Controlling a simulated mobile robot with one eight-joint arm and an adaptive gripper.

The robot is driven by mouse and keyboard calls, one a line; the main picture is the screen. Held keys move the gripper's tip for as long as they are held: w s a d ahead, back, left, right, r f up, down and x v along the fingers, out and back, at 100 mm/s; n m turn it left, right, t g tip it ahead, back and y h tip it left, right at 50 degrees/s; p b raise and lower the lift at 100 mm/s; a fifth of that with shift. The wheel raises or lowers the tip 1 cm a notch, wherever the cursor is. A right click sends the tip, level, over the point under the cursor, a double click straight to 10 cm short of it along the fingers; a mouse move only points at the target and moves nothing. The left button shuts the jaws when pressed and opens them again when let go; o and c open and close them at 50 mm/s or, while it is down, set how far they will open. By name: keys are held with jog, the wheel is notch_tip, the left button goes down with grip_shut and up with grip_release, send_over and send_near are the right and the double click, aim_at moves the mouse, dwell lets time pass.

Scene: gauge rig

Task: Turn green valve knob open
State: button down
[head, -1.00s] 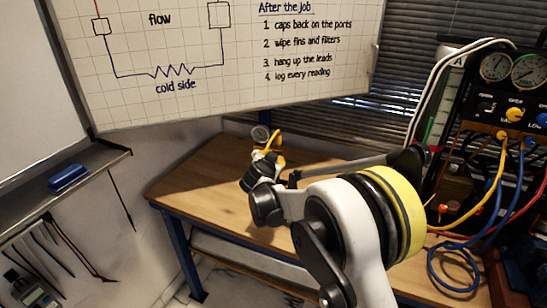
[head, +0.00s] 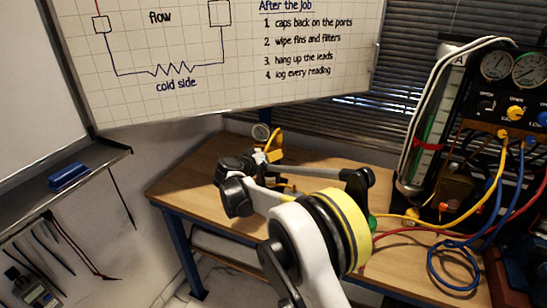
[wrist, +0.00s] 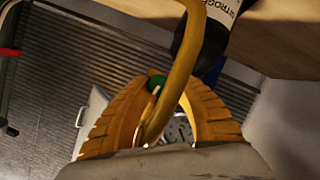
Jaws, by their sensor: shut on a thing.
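The green valve knob (wrist: 157,84) shows as a small green patch between my fingertips in the wrist view; most of it is hidden by the fingers and a yellow hose (wrist: 185,65). My gripper (wrist: 172,84) has its orange fingers closed in around it. A round white-faced gauge (wrist: 180,131) shows between the fingers, partly covered. In the head view my gripper (head: 272,152) is at the back of the wooden table, just beside the small gauge (head: 261,132). The knob cannot be made out there.
A dark bottle with a white label (wrist: 203,35) is close to the fingers in the wrist view. A gauge panel (head: 510,95) with yellow, blue and red hoses stands at the right. The table's left part (head: 185,180) is clear. A whiteboard hangs behind.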

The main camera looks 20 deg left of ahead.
jog(key=shift+n+h, duration=0.5)
jog(key=shift+n, duration=0.3)
jog(key=c, duration=1.2)
grip_release()
jog(key=v, duration=1.2)
jog(key=shift+f, duration=0.25)
